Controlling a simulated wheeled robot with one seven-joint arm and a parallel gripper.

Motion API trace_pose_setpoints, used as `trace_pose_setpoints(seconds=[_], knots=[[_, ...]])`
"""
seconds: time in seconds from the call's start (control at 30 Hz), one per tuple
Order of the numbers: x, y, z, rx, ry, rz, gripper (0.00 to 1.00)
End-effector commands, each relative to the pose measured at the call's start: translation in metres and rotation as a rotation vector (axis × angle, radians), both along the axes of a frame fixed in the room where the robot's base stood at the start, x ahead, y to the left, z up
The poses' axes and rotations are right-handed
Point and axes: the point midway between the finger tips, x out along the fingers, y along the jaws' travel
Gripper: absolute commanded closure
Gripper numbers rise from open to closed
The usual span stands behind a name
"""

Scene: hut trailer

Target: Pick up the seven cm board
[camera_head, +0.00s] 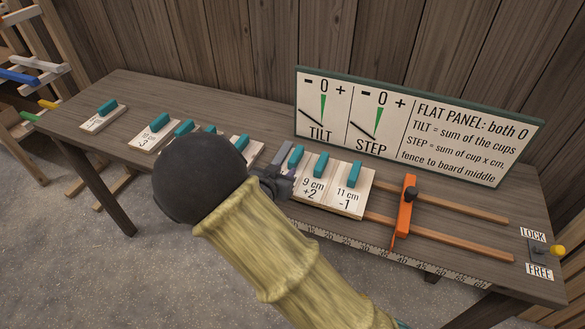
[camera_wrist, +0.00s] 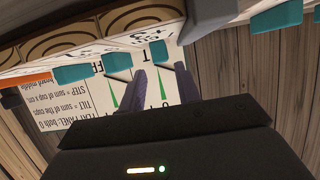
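Several small boards with teal handles lie on the bench. Farther left are a board reading about 10 cm -3 (camera_head: 148,140) and a far-left board (camera_head: 95,124); others are partly hidden behind my arm. My gripper (camera_head: 275,181) is over the bench between the two groups. In the wrist view its fingers (camera_wrist: 162,84) are apart with nothing between them.
A sign panel (camera_head: 450,135) stands at the back of the bench (camera_head: 165,98). An orange fence (camera_head: 403,215) crosses two wooden rails (camera_head: 440,205). A lock lever (camera_head: 545,249) is at the right end. A rack with coloured pieces stands at the far left.

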Motion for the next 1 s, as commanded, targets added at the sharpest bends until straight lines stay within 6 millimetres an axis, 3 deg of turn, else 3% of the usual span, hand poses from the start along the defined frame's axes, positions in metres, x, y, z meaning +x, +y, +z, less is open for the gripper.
trace_pose_setpoints(seconds=[0.2, 0.57, 1.0], knots=[[0.022, -0.008, -0.009, 0.0, 0.0, 0.0, 0.67], [0.024, -0.009, -0.01, 0.0, 0.0, 0.0, 0.67], [0.069, -0.025, -0.025, -0.001, 0.0, 0.001, 0.67]])
